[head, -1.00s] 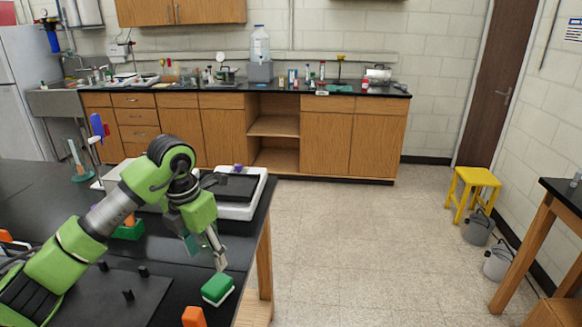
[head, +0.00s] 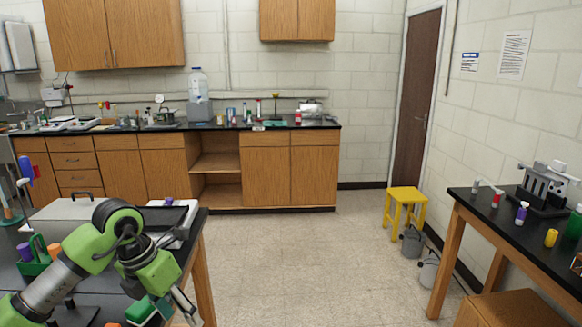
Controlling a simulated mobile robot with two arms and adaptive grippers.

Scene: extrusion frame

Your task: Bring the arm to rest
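My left arm comes in from the lower left in the head view, green and grey, bent over the black bench (head: 195,222). My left gripper (head: 185,310) points down near the bench's right edge, at the bottom of the picture. Its fingertips are small and partly cut off, so I cannot tell whether it is open or shut. A green and white block (head: 141,310) lies just left of it, partly hidden by the arm. My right arm and gripper are not in the picture.
Open floor lies ahead. A yellow stool (head: 405,205) and buckets (head: 412,242) stand by the right wall. A second black table (head: 470,205) holding several vials stands at right.

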